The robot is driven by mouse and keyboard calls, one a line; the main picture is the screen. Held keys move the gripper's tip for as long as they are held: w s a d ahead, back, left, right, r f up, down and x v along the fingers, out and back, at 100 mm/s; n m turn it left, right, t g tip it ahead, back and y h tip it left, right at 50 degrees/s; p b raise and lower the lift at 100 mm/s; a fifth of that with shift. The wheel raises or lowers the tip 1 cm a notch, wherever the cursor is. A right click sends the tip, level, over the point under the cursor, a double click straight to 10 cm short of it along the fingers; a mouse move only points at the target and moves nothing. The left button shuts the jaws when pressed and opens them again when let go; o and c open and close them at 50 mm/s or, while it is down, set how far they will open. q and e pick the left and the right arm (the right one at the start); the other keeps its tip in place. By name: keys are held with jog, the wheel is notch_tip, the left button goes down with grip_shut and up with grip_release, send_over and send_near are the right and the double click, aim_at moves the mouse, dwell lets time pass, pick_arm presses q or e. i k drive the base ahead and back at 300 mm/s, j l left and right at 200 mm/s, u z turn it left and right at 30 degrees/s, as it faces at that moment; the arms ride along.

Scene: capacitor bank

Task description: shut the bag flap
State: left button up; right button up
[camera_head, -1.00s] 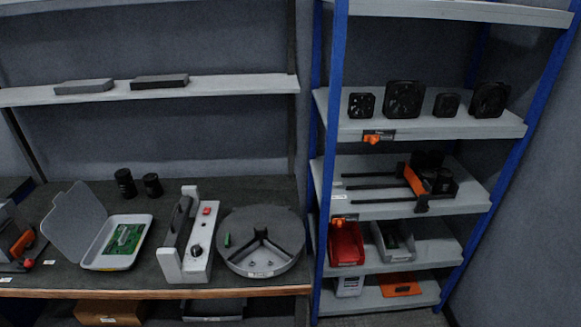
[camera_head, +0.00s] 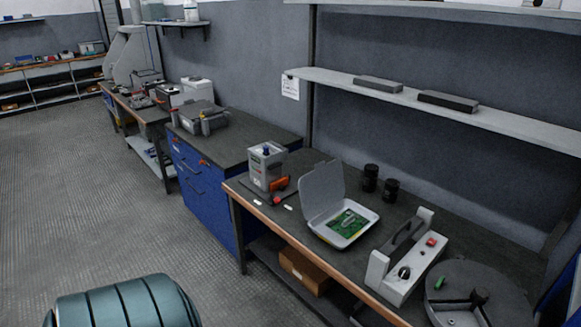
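A dark grey, boxy, bag-like thing (camera_head: 203,115) sits on top of the blue cabinet left of the middle. It may be the bag, but it is too small to tell whether its flap is open or shut. Neither of my grippers is in view.
The near bench (camera_head: 285,185) holds a grey and white box (camera_head: 266,165), an open tray with raised lid (camera_head: 323,190) and green board, two black cylinders, a white handled fixture (camera_head: 400,262) and a round dark plate (camera_head: 478,296). A teal banded shape (camera_head: 125,302) fills the lower left. Floor is clear beyond.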

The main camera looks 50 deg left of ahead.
aim_at(320, 189)
jog(key=u, duration=1.4)
jog(key=z, duration=0.25)
jog(key=i+j+z, duration=0.3)
jog(key=j+z, duration=0.25)
jog(key=i+j+z, duration=0.3)
jog(key=k+j, duration=0.05)
jog(key=k, duration=0.05)
